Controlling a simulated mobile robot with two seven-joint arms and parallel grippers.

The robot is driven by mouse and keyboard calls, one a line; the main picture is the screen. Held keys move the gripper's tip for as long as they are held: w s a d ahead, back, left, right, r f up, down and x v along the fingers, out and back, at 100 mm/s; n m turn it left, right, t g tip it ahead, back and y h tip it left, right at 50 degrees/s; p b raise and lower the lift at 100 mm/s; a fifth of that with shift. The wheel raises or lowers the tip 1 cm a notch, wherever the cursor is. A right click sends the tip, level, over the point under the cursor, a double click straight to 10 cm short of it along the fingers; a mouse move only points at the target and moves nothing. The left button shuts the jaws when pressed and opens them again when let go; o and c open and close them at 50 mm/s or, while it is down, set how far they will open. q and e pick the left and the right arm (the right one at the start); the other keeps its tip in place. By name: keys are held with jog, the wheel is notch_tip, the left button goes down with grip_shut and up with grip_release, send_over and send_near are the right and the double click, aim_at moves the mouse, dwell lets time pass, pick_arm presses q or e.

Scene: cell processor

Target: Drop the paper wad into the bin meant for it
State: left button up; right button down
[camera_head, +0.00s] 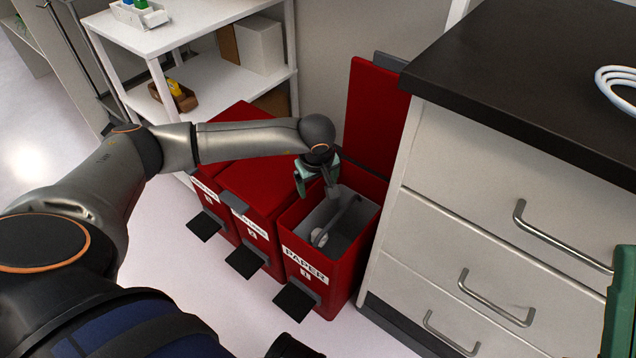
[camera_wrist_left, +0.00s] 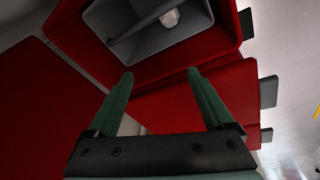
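The red bin labelled PAPER (camera_head: 306,264) stands at the right end of a row of red bins, its lid (camera_head: 372,115) raised. My left gripper (camera_head: 316,190) is over its opening, fingers apart and empty; its open fingers also show in the left wrist view (camera_wrist_left: 160,88). A small whitish lump, seemingly the paper wad (camera_wrist_left: 170,18), lies inside the grey liner (camera_wrist_left: 130,50). It also shows low in the bin in the head view (camera_head: 320,238). Part of my right gripper (camera_head: 620,300) shows at the right edge; its fingertips are out of frame.
Two neighbouring red bins (camera_head: 262,195) have closed lids. A white drawer cabinet (camera_head: 480,200) with a dark top stands close on the right of the PAPER bin. A white shelf (camera_head: 200,75) is behind the bins. Pedals (camera_head: 297,300) stick out in front, with clear floor before them.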

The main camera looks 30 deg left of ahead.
pick_arm(q)
jog(key=shift+o, duration=0.3)
jog(key=p+v, duration=0.4)
jog(key=v, duration=0.8)
jog(key=shift+r, duration=0.3)
pick_arm(e)
jog(key=r, duration=0.4)
jog(key=shift+d+r, duration=0.3)
jog(key=shift+r, duration=0.1)
pick_arm(q)
jog(key=shift+s, duration=0.1)
